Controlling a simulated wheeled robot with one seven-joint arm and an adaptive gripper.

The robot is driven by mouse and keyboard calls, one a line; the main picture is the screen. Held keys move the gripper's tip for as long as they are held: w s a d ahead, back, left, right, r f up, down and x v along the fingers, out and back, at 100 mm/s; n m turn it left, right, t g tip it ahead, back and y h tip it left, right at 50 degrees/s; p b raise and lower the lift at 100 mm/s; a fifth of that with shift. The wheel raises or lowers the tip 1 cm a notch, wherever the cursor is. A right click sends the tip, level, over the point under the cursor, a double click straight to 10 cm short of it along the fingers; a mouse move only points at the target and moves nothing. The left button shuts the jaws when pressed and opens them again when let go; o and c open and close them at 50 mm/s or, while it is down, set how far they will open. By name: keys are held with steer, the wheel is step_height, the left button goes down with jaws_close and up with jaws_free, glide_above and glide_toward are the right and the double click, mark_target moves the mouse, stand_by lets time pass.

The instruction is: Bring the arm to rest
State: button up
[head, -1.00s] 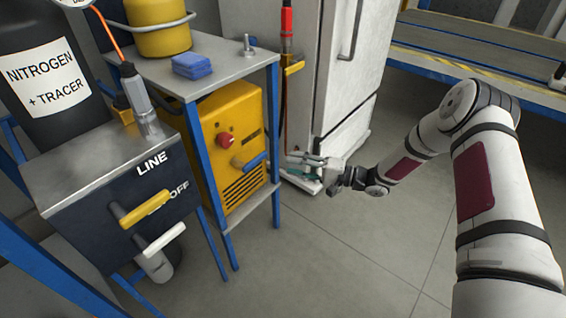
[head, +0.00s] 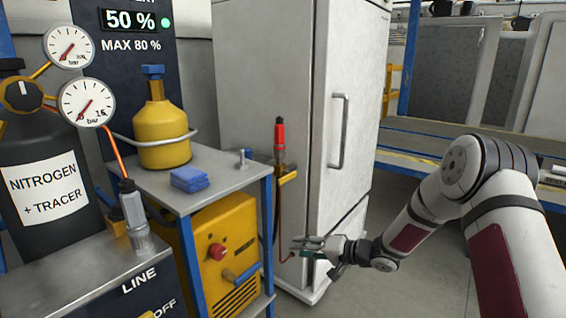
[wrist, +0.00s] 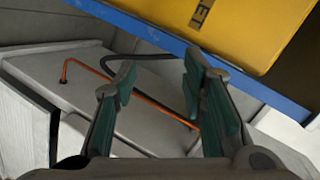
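My arm (head: 408,238) reaches in from the right in the head view, bent at the elbow. My gripper (head: 300,247) is in front of the lower part of the white cabinet, just right of the yellow machine. In the wrist view my gripper (wrist: 160,100) has its two green-padded fingers apart, with nothing held between them. An orange hose (wrist: 140,93) runs behind the fingers over a grey surface. I cannot tell from the views how close the fingertips are to the cabinet.
The white cabinet (head: 290,80) stands behind. A nitrogen bottle (head: 40,170) is at left. Open floor lies below my arm.

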steer(key=s+d+r+t+h, duration=0.1)
steer(key=s+d+r+h, duration=0.1)
steer(key=d+r+h, duration=0.6)
steer(key=s+d+r+t+h, duration=0.1)
steer(key=s+d+r+h, duration=0.25)
steer(key=d+r, duration=0.4)
steer(key=s+d+r+g+h, duration=0.2)
steer(key=s+r, duration=0.2)
steer(key=s, duration=0.3)
steer(key=s+d+r+g+h, duration=0.1)
steer(key=s+r+h, duration=0.1)
steer(key=s+r, duration=0.35)
steer(key=s+a+f+n+g+y, duration=0.1)
steer(key=s+a+g+y, duration=0.15)
steer(key=s, duration=1.45)
steer(key=s+a+f+g+y, duration=0.1)
steer(key=s+a+g, duration=0.25)
steer(key=s, duration=1.45)
step_height(320, 180, up, 34)
steer(key=n+t+p, duration=0.1)
steer(key=t+p, duration=0.2)
steer(key=p, duration=2.9)
steer(key=shift+d+t+p, duration=0.25)
steer(key=shift+t+p, duration=0.05)
steer(key=shift+p, duration=0.05)
steer(key=shift+a, duration=0.15)
